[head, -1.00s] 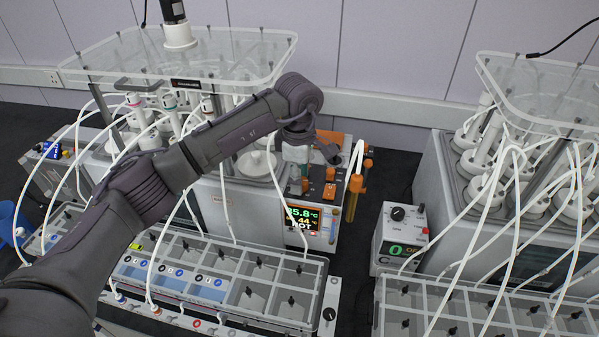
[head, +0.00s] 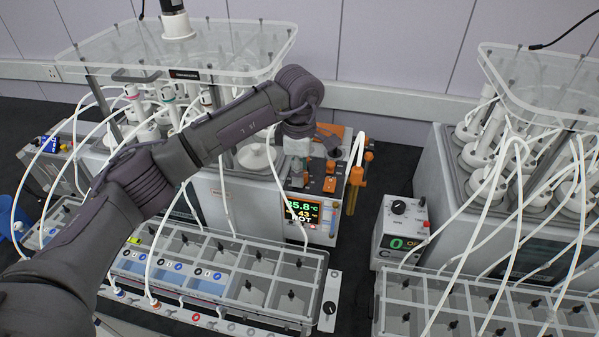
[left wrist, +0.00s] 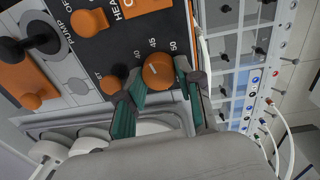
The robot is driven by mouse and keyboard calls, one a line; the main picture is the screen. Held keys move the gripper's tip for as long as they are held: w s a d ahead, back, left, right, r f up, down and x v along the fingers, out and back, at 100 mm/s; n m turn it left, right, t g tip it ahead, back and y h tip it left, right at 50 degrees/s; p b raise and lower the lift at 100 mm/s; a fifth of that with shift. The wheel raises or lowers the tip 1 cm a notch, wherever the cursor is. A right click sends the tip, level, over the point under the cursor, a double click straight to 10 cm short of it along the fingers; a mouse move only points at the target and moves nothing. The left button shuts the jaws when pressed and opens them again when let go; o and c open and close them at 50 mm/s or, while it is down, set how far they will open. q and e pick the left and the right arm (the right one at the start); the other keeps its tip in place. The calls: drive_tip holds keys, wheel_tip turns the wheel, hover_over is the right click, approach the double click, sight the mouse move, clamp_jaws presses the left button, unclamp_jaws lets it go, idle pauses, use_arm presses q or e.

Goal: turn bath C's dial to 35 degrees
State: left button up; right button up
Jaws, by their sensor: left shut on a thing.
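The orange dial (left wrist: 158,70) sits on a dark panel with the marks 40, 45 and 50 around it. My left gripper (left wrist: 160,88) has its teal fingertips on either side of the dial, shut on it. In the head view my left gripper (head: 297,147) reaches down over the orange-topped bath unit (head: 325,185) and hides this dial. The unit's display (head: 302,212) reads about 35.8 °C, with 43 °C and HOT below. I cannot read a bath letter on this unit. My right gripper is not in view.
Other orange knobs (left wrist: 89,22) and a black knob (left wrist: 42,38) are close by. A small box marked C (head: 400,230), with a black knob and green 0, stands to the right. White tubes (head: 280,185) loop around the reactors. Dark bench shows between unit and box.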

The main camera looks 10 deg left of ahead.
use_arm(q)
drive_tip(key=n+b, duration=0.3)
drive_tip(key=shift+f, duration=0.15)
drive_tip(key=n+b, duration=0.3)
drive_tip(key=shift+n, duration=0.4)
drive_tip(key=n+b, duration=0.2)
drive_tip(key=n, duration=0.2)
drive_tip(key=shift+d+b, duration=0.1)
drive_tip(key=shift+b, duration=0.2)
drive_tip(key=shift+r+n+y+b, duration=0.15)
drive_tip(key=shift+n+b, duration=0.25)
drive_tip(key=shift+n, duration=0.65)
drive_tip(key=shift+r+n+y+b, duration=0.15)
drive_tip(key=shift+n+b, duration=0.2)
drive_tip(key=shift+n, duration=0.7)
drive_tip(key=o, duration=0.9)
drive_tip(key=shift+d, duration=0.1)
